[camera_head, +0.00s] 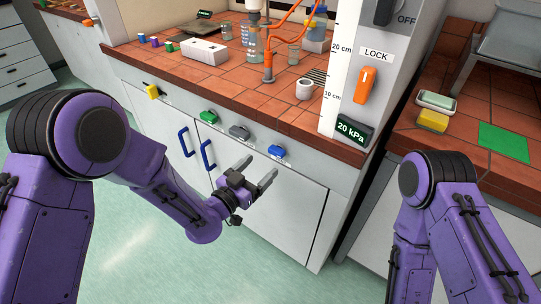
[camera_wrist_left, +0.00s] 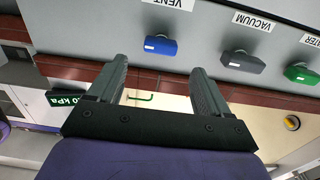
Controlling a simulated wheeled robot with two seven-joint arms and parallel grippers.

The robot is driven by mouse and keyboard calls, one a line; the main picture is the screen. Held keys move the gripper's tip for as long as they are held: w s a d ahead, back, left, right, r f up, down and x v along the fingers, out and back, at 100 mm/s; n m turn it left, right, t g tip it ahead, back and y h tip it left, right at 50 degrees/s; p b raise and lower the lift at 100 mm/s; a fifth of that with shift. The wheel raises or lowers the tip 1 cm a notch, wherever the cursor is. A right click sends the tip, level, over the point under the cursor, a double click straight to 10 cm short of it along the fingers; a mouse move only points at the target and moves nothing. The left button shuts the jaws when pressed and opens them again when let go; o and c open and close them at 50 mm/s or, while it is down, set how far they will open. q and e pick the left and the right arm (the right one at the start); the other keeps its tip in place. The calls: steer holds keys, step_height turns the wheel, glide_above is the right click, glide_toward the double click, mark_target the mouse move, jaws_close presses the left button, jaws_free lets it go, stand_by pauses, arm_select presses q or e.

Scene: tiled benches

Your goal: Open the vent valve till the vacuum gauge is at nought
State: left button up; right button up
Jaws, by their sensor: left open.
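The vent valve is a blue handle (camera_head: 277,151) on the bench's front panel. In the left wrist view the blue handle (camera_wrist_left: 160,45) sits by an upside-down VENT label (camera_wrist_left: 169,3). The vacuum gauge (camera_head: 352,131) is a dark display reading 20 kPa in green; in the left wrist view it is partly hidden (camera_wrist_left: 66,98). My left gripper (camera_head: 262,166) is open and empty, just below and left of the blue handle, apart from it. In the wrist view its fingers (camera_wrist_left: 158,66) point toward the handle. My right arm shows, but its gripper does not.
Grey VACUUM (camera_head: 239,132), green WATER (camera_head: 208,116) and yellow (camera_head: 153,91) handles share the panel to the left. Blue cupboard pulls (camera_head: 208,154) stand out below. An orange LOCK switch (camera_head: 365,85) is on the upright panel.

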mark_target(273, 153)
arm_select(q)
steer(key=x, duration=0.6)
steer(key=shift+w+d+p, duration=0.15)
steer(key=shift+w+p, duration=0.05)
steer(key=shift+p, duration=0.1)
steer(key=c, duration=1.1)
steer(key=shift+o, duration=0.3)
steer(key=n, duration=0.4)
steer(key=shift+n, duration=0.4)
steer(key=n, duration=0.4)
steer(key=shift+f+n, duration=0.1)
steer(key=shift+n, duration=0.2)
steer(key=n+b, duration=0.1)
steer(key=n, duration=0.3)
steer(key=shift+n, duration=1.9)
steer(key=shift+w+b, duration=0.1)
steer(key=shift+b, duration=0.2)
